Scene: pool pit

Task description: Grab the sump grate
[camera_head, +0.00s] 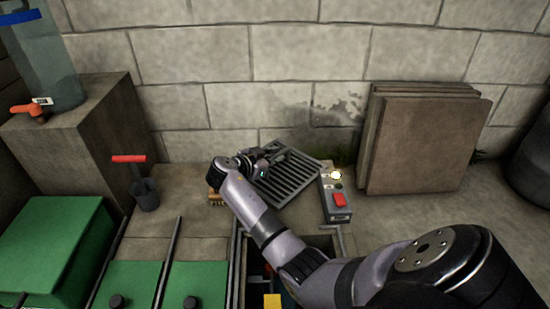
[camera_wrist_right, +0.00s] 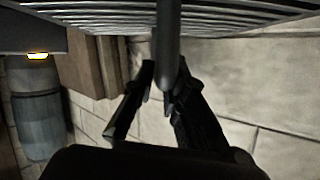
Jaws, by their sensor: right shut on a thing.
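The sump grate (camera_head: 287,178) is a dark grey slatted plate, tilted, near the foot of the block wall in the head view. My right gripper (camera_head: 262,172) is at its left side, shut on it. In the right wrist view the grate's slats (camera_wrist_right: 220,14) span the top, and a grey bar (camera_wrist_right: 168,45) runs down between the fingers of my right gripper (camera_wrist_right: 160,95). The head view does not show exactly how the fingertips meet the grate. My left gripper is not in view.
A control box (camera_head: 337,200) with a red button stands right of the grate. An open pit (camera_head: 262,272) lies in front. Stacked slabs (camera_head: 422,140) lean on the wall at right. A red-handled tool in a dark cup (camera_head: 146,194) and green covers (camera_head: 52,245) are at left.

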